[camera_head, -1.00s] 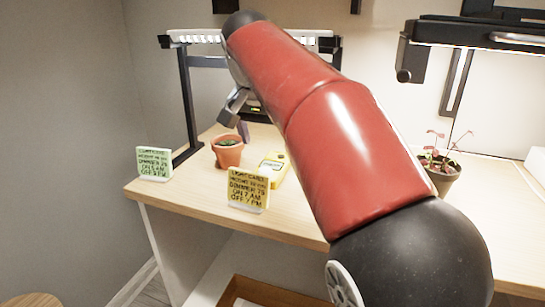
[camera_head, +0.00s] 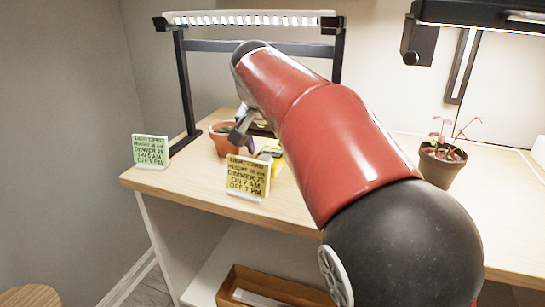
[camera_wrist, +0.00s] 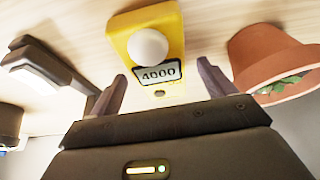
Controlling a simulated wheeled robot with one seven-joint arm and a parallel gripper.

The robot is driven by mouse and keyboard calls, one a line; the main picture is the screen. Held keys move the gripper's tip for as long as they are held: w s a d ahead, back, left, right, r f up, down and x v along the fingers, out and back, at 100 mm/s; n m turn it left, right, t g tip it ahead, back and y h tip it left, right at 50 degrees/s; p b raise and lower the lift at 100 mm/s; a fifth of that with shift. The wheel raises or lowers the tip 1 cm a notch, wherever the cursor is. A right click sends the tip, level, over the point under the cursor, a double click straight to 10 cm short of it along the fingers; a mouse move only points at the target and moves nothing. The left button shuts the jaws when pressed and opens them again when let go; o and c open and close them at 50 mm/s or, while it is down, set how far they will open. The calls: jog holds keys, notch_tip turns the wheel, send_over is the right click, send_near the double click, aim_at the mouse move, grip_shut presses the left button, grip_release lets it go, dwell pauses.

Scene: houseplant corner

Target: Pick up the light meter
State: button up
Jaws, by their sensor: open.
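The light meter (camera_wrist: 170,40) is a yellow device with a white dome and a display reading 4000. In the wrist view it lies on the table just beyond my gripper (camera_wrist: 160,92), roughly in line with the gap between the two fingers. The fingers are open and apart, with nothing between them that I can see gripped. In the head view the light meter (camera_head: 276,168) lies behind the yellow card, and my gripper (camera_head: 243,132) is over its far-left side. My red arm hides part of the area around it.
A terracotta pot (camera_head: 222,138) stands close to the light meter, also on the right in the wrist view (camera_wrist: 275,62). A yellow card (camera_head: 247,177) and a green card (camera_head: 151,151) stand near the front edge. A lamp frame (camera_head: 187,95) rises behind. A dark pot (camera_head: 440,168) stands right.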

jog(key=c, duration=1.2)
jog(key=shift+c, duration=0.2)
